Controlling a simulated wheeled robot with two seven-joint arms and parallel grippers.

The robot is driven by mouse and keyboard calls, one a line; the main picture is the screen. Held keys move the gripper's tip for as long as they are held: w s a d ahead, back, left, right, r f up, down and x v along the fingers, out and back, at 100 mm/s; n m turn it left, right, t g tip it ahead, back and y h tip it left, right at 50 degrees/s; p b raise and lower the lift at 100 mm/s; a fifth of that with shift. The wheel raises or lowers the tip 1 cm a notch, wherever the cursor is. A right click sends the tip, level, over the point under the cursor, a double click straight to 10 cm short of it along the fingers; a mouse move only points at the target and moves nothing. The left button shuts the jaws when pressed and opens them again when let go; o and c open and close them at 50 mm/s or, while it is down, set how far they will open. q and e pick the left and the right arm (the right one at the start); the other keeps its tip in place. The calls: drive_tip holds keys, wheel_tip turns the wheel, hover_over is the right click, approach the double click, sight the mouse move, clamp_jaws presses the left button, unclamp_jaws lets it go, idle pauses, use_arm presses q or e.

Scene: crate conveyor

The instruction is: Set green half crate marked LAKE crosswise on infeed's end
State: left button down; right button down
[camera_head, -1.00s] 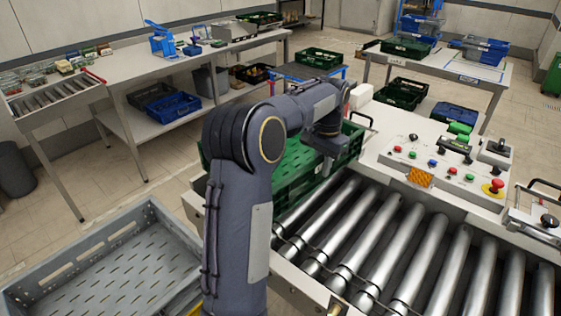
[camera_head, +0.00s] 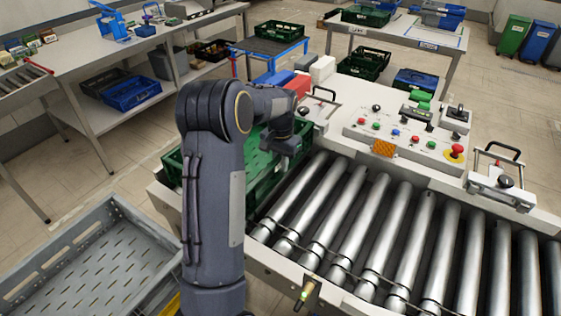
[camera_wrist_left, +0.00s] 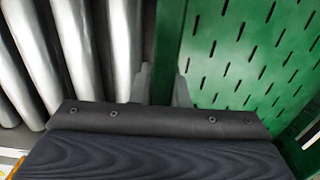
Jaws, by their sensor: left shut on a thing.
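The green half crate (camera_head: 178,165) is at the left end of the infeed's roller conveyor (camera_head: 330,215), partly hidden behind my left arm. Its slotted floor shows in the left wrist view (camera_wrist_left: 255,50), beside the rollers. No LAKE marking is readable. My left gripper (camera_head: 284,150) reaches the crate's roller-side wall. In the wrist view its two fingers (camera_wrist_left: 164,86) stand on either side of that green wall, shut on it. The crate looks roughly level; I cannot tell whether it rests on the conveyor's end or hangs just above. My right gripper is not in view.
A grey crate (camera_head: 40,250) lies at lower left. A control panel (camera_head: 400,140) with buttons borders the conveyor's far side. Blue, red and white boxes (camera_head: 300,82) stand behind the green crate. The visible rollers are bare.

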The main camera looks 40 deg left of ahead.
use_arm(q)
drive_tip(key=shift+f, duration=0.1)
drive_tip(key=c, duration=1.4)
unclamp_jaws()
